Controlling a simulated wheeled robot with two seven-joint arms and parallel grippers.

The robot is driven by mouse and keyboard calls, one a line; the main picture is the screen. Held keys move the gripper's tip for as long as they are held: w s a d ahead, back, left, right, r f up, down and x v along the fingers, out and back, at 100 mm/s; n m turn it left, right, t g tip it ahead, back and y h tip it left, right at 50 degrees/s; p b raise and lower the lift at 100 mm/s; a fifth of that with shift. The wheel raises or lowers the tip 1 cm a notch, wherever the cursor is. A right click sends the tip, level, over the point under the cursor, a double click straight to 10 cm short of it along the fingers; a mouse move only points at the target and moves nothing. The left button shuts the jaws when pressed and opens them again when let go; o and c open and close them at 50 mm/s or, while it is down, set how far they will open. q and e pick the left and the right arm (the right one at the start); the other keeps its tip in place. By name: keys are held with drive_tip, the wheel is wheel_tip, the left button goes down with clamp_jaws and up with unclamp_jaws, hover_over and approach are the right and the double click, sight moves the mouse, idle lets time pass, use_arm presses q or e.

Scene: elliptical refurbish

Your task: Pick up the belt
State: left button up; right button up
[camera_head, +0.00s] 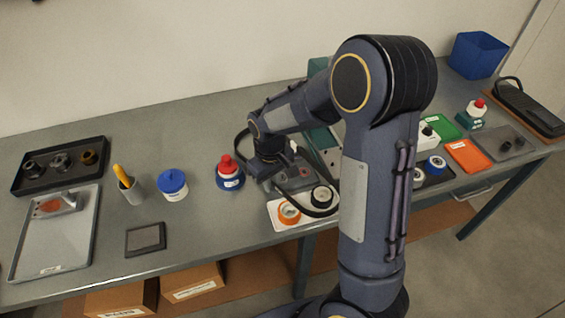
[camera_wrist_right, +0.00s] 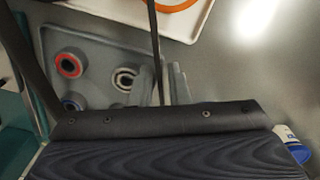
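The belt (camera_wrist_right: 154,45) is a thin black loop. In the head view, its right part (camera_head: 318,169) curves beside my right gripper (camera_head: 277,183), and another stretch bends to the gripper's left. In the right wrist view, one strand runs down between the two grey fingers of my right gripper (camera_wrist_right: 164,84), which are close together on it. Another strand crosses the upper left of that view. A grey plate (camera_wrist_right: 105,52) with red-rimmed, black-and-white and blue-rimmed round parts lies below. The wrist housing hides the lower part of that view. My left gripper is not in view.
A white tray (camera_head: 277,223) with an orange ring and a dark ring lies at the table's front edge. A red-capped bottle (camera_head: 229,171) stands left of the gripper. A teal machine (camera_head: 322,138) stands behind it. My right arm hides part of the table (camera_head: 205,215).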

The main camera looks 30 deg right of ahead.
clamp_jaws()
